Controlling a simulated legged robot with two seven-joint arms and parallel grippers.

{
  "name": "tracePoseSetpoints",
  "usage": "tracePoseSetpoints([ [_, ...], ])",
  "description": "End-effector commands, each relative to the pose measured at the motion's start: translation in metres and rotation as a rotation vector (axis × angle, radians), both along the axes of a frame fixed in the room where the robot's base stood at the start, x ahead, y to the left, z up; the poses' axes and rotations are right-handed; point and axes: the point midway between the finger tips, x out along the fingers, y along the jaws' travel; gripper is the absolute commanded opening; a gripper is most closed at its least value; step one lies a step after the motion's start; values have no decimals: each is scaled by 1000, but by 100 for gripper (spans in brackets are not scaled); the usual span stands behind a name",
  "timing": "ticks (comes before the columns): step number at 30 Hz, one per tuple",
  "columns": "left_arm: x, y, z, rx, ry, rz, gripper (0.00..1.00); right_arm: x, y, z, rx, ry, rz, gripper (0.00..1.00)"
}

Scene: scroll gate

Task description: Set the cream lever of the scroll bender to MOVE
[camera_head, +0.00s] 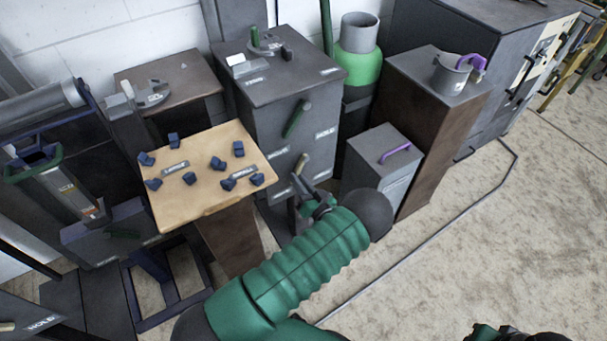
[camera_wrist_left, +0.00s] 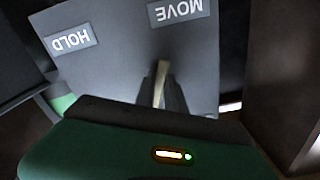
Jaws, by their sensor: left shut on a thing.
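The cream lever (camera_head: 300,164) is on the front of a grey cabinet (camera_head: 275,85), which carries a bending tool (camera_head: 265,42) on top. My left gripper (camera_head: 308,192) is shut on the lever, low on the cabinet front. In the left wrist view, the cream lever (camera_wrist_left: 160,84) stands between the dark fingers (camera_wrist_left: 165,98). The MOVE label (camera_wrist_left: 180,8) and the HOLD label (camera_wrist_left: 70,39) appear upside down there, both apart from the lever. The lever's pivot is hidden, so I cannot tell which label it is set to.
A green-handled lever (camera_head: 296,118) is higher on the cabinet front, beside a HOLD label (camera_head: 325,133). A wooden table (camera_head: 205,205) with several dark blocks stands to the left. A small grey box (camera_head: 380,165) with a purple handle stands to the right. The floor (camera_head: 450,240) at right is clear.

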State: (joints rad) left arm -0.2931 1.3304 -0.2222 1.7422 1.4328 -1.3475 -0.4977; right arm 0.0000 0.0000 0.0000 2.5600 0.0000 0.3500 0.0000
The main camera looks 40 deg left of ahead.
Motion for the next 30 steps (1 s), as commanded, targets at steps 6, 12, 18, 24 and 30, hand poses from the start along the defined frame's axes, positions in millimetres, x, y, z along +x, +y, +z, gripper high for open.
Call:
tracePoseSetpoints([
  [6, -6, 1, 4, 38, 103, -5, 0, 0, 0, 12, 0, 0, 0, 30],
  [12, -8, 2, 5, 57, 149, -6, 0, 0, 0, 16, 0, 0, 0, 30],
  [18, -9, 2, 5, 63, 162, -7, 0, 0, 0, 16, 0, 0, 0, 30],
  [24, -8, 2, 5, 63, 162, -7, 0, 0, 0, 16, 0, 0, 0, 30],
  [30, -8, 2, 5, 63, 160, -7, 30, 0, 0, 16, 0, 0, 0, 30],
])
